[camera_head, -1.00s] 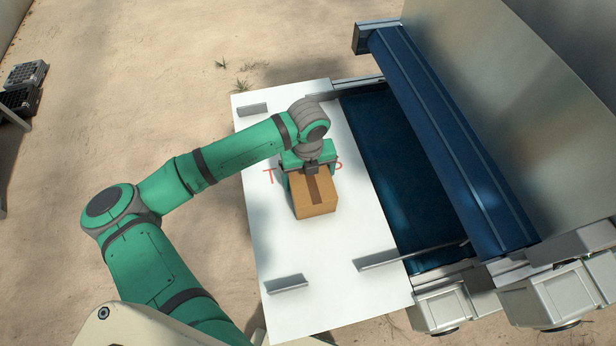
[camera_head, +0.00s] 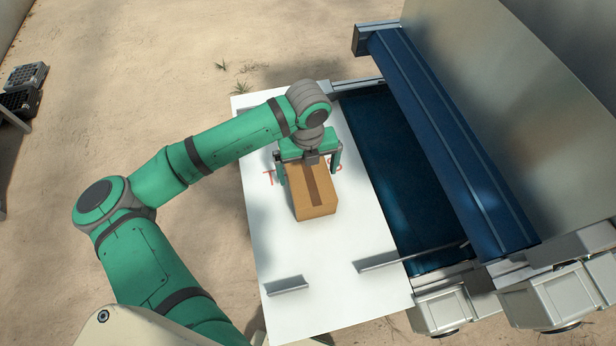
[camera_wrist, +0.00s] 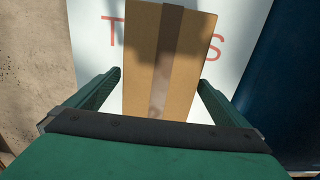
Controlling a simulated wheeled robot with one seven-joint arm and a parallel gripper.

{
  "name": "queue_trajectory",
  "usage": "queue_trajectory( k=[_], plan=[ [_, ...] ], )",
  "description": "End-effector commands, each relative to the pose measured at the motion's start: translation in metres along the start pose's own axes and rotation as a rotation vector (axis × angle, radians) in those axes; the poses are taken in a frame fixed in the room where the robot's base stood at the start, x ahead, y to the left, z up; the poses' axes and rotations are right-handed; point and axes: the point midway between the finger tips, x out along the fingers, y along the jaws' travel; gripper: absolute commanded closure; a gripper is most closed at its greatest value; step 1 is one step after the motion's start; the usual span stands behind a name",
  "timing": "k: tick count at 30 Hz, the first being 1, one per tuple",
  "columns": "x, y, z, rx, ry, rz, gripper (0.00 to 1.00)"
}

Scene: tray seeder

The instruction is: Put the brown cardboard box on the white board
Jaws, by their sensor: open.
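The brown cardboard box (camera_head: 314,197) with a darker tape strip rests on the white board (camera_head: 345,265), near its middle and over red lettering. It also shows in the wrist view (camera_wrist: 187,70), with the white board (camera_wrist: 90,35) around it. My gripper (camera_head: 308,170) is at the far end of the box. It is open, with one finger on each side of the box. In the wrist view there are gaps between both fingers and the box sides. The box hides part of the lettering.
A machine with a dark blue bed (camera_head: 385,150) and blue cover (camera_head: 450,140) stands right of the board. Metal brackets (camera_head: 287,284) stick up from the board. Dark crates (camera_head: 22,90) sit at the far left. Sandy ground lies around.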

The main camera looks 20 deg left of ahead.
Motion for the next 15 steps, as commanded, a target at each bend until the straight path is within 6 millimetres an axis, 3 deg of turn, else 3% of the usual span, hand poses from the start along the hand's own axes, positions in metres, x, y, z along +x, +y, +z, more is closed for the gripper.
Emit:
queue_trajectory(
  k=[6,15],
  plan=[
    [-0.042,0.000,0.000,0.002,-0.002,0.000,0.00],
    [-0.068,0.000,0.000,0.001,0.000,-0.001,0.00]
  ],
)
